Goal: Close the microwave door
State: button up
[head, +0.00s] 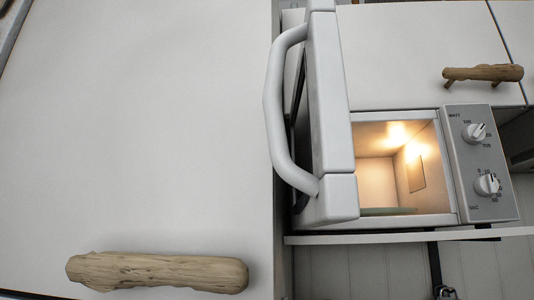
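The white microwave stands in a cabinet niche at the right, with its lit inside (385,165) showing. Its door (332,110) stands wide open, swung out toward me on the left side of the opening, seen nearly edge-on. A curved white door handle (276,110) is on the door's left side. A greenish plate edge (388,211) shows at the bottom of the cavity. The control panel (478,165) with two white knobs is right of the opening. My gripper is not in view.
A large white cabinet front (140,130) with a driftwood handle (158,271) fills the left, close to the microwave door's handle. A white cabinet door (410,50) with another driftwood handle (484,73) is above the microwave. A shelf edge (400,236) runs below it.

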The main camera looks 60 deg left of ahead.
aim_at(329, 196)
jog(key=k+u, duration=0.15)
jog(key=u, duration=0.9)
